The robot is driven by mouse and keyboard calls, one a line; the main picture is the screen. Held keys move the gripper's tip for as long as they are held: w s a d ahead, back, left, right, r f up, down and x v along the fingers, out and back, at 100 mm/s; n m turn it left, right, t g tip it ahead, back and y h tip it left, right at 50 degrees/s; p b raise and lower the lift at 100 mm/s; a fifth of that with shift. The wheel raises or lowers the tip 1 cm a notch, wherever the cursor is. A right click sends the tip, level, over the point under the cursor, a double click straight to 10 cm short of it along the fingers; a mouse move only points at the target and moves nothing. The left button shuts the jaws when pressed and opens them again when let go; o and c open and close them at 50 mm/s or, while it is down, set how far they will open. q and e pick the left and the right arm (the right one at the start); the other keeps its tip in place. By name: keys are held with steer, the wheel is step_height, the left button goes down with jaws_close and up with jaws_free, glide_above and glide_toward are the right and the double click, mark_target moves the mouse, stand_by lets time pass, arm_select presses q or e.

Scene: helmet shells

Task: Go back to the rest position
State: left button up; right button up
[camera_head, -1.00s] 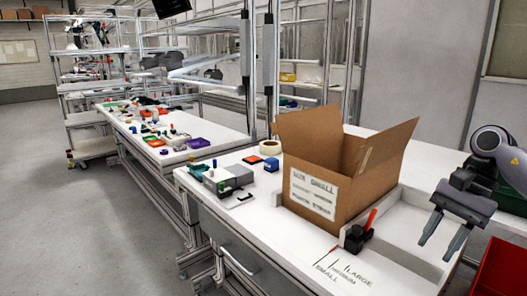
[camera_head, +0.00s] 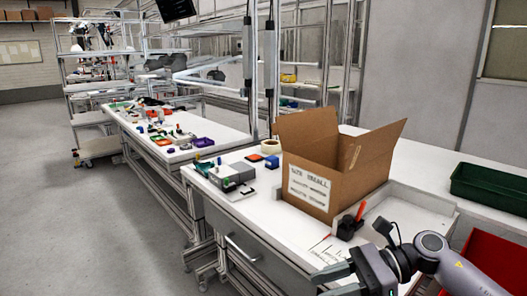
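My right gripper (camera_head: 322,284) is at the bottom edge of the head view, its arm coming in from the lower right. Its two fingers point left, are apart and hold nothing. It is in front of the open cardboard box (camera_head: 352,182), clear of it. The box stands upright on the white table with its flaps up and a "size small" label on its front. My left gripper is not in view.
A red bin (camera_head: 490,258) is at the lower right, partly behind my arm. A green crate (camera_head: 489,188) stands at the right. A black tool with an orange handle (camera_head: 349,225) sits before the box. A grey device (camera_head: 233,175) is left of the box. The floor at left is clear.

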steer(key=s+a+m+t+y+p, duration=0.1)
steer(key=a+m+t+y, duration=0.2)
steer(key=m, duration=0.5)
steer(key=a+m+t+y+p, duration=0.1)
steer(key=m+t+y, duration=0.1)
steer(key=m+t, duration=0.4)
steer(key=s+d+f+m+t+h+p, duration=0.15)
steer(key=d+f+m+t+h, duration=0.35)
steer(key=m, duration=0.8)
steer(key=s+d+f+m+t+h, duration=0.3)
steer(key=m+h, duration=0.4)
steer(key=m, duration=0.6)
steer(key=s+d+f+m+g+h+p, duration=0.1)
steer(key=s+d+f+m+g+h, duration=0.1)
steer(key=s+f+m, duration=0.4)
steer(key=s+d+f+m+g+h+p, duration=0.1)
steer(key=s+d+f+m+g+h, duration=0.1)
steer(key=s+f+m, duration=0.4)
steer(key=shift+s+d+f+m+g+h, duration=0.25)
steer(key=shift+s+f+m+g+h, duration=0.1)
steer(key=shift+m+g+h, duration=0.3)
